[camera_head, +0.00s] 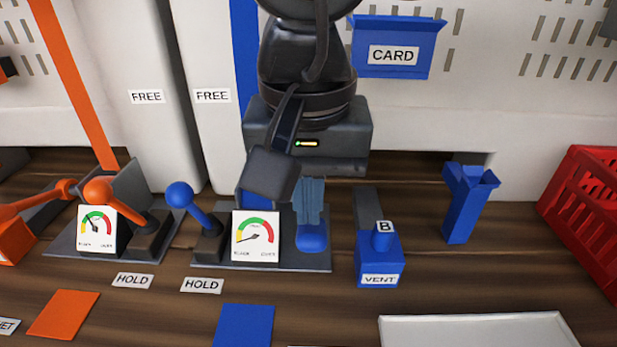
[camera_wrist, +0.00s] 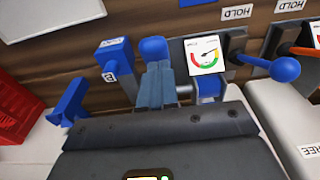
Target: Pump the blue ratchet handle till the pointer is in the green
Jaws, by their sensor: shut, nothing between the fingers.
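The blue ratchet handle shows as a round blue knob (camera_head: 312,237) on the dark plate right of the blue station's gauge (camera_head: 256,238). The knob (camera_wrist: 152,48) also shows just beyond my fingertips in the wrist view. Its shaft is mostly hidden by my fingers. My gripper (camera_head: 310,215) is shut and empty, its blue-grey fingers just behind the knob; I cannot tell whether they touch. The gauge pointer points to the lower left, outside the green band at the top. The gauge also shows in the wrist view (camera_wrist: 204,55).
A blue ball lever (camera_head: 180,195) leans left beside the gauge, between HOLD and FREE labels. An orange station with its own gauge (camera_head: 97,228) stands left. A blue VENT box (camera_head: 380,262), a forked blue stand (camera_head: 466,203) and a red crate (camera_head: 590,210) stand right. A white tray (camera_head: 470,322) lies in front.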

